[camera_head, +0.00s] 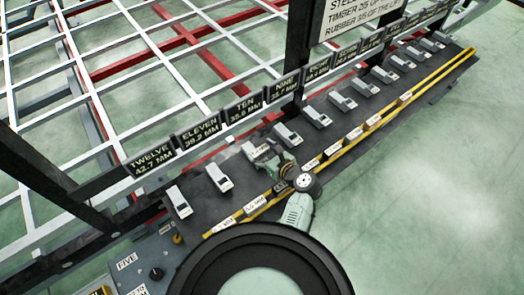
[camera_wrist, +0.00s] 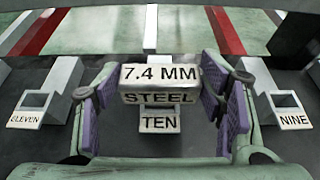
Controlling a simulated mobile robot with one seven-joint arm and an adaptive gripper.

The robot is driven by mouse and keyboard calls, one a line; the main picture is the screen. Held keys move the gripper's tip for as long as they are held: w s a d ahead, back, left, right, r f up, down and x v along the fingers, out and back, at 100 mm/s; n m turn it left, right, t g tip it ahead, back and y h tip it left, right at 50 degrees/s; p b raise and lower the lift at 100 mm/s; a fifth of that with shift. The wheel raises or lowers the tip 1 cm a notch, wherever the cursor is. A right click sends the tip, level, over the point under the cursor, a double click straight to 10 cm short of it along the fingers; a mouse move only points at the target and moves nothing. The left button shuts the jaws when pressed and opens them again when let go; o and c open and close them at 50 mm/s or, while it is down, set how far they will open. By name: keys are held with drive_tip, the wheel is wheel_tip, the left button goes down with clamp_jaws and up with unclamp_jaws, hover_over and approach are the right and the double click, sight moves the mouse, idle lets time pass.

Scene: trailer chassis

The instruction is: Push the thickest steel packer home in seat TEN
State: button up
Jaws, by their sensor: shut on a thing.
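My gripper (camera_wrist: 162,100) is shut on a steel packer (camera_wrist: 160,78), one purple-padded finger on each side of it. The packer is a grey block marked 7.4 MM on top and STEEL on its front face. In the wrist view it is lined up with seat TEN (camera_wrist: 160,124), whose labelled front shows just below it. The packer hides most of the seat, so I cannot tell how far it sits in it. In the head view my gripper (camera_head: 275,162) is at seat TEN (camera_head: 254,148), and the arm hides the packer.
Seat ELEVEN (camera_wrist: 28,108) and seat NINE (camera_wrist: 288,108) stand either side, both with empty-looking openings. Other packers (camera_head: 255,204) lie along the yellow-edged rack (camera_head: 430,78) in front of the seats. A sign post (camera_head: 299,50) rises behind. A control panel (camera_head: 150,268) is at lower left.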

drive_tip(key=shift+f, duration=0.4)
drive_tip(key=o, duration=1.2)
drive_tip(key=shift+c, duration=0.2)
drive_tip(key=o, duration=0.4)
drive_tip(key=shift+f, duration=0.1)
drive_tip(key=shift+s, duration=0.1)
drive_tip(key=v, duration=1.2)
